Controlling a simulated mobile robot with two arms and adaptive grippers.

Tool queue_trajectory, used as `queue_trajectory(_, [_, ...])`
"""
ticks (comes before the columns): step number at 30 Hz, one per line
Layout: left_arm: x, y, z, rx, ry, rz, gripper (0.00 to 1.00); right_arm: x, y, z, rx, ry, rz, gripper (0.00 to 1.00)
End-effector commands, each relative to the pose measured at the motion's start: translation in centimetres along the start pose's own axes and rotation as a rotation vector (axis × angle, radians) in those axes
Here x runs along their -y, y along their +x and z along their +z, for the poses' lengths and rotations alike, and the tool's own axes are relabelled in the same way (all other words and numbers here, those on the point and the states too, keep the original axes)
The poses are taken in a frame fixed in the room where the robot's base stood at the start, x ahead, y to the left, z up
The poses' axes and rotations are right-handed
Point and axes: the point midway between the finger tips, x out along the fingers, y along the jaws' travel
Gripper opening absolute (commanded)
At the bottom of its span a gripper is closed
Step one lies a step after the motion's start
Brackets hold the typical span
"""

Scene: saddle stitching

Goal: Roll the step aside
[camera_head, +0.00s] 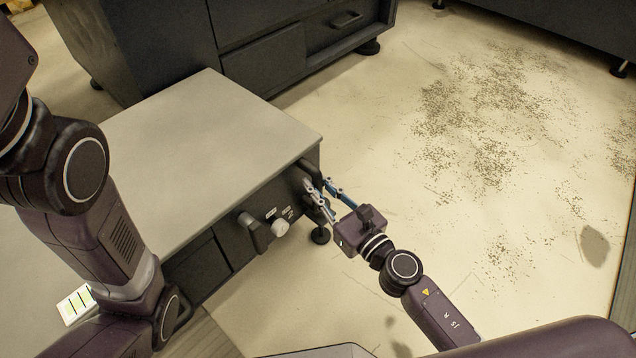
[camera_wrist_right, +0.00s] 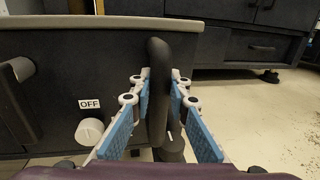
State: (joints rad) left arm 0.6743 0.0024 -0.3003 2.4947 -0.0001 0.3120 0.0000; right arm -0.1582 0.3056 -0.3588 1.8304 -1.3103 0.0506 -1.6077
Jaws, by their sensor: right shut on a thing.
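The step (camera_head: 205,140) is a low dark cabinet with a flat light-grey top, left of centre in the head view. Its front carries a dark handle near the right corner, which shows in the right wrist view (camera_wrist_right: 158,95). My right gripper (camera_head: 322,188) is at that corner, its blue-padded fingers on both sides of the handle and shut on it. In the right wrist view the gripper (camera_wrist_right: 160,95) has the upright handle between its pads. My left arm crosses the left of the head view; its gripper is out of view.
A white knob (camera_head: 280,228) and a second dark handle (camera_head: 250,222) are on the step's front. An OFF label (camera_wrist_right: 89,104) sits above the knob. A large dark cabinet (camera_head: 270,60) stands behind. The pale, speckled floor (camera_head: 480,200) to the right is open.

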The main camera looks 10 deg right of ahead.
Motion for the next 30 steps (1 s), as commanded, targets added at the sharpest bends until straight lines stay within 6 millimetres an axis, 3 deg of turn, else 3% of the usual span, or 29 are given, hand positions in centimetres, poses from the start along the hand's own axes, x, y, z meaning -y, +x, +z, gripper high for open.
queue_trajectory(6, [0.0, 0.1, -0.1, -0.003, 0.000, 0.001, 0.40, -0.5, 0.0, 0.0, 0.000, 0.003, 0.010, 0.34])
queue_trajectory(16, [0.0, 0.2, -0.5, -0.015, 0.001, 0.001, 0.40, -0.2, 0.1, 0.1, 0.001, 0.000, 0.007, 0.34])
queue_trajectory(30, [0.0, 0.1, -0.3, -0.008, 0.001, 0.001, 0.40, -0.1, 0.0, 2.6, 0.000, -0.007, 0.008, 0.34])
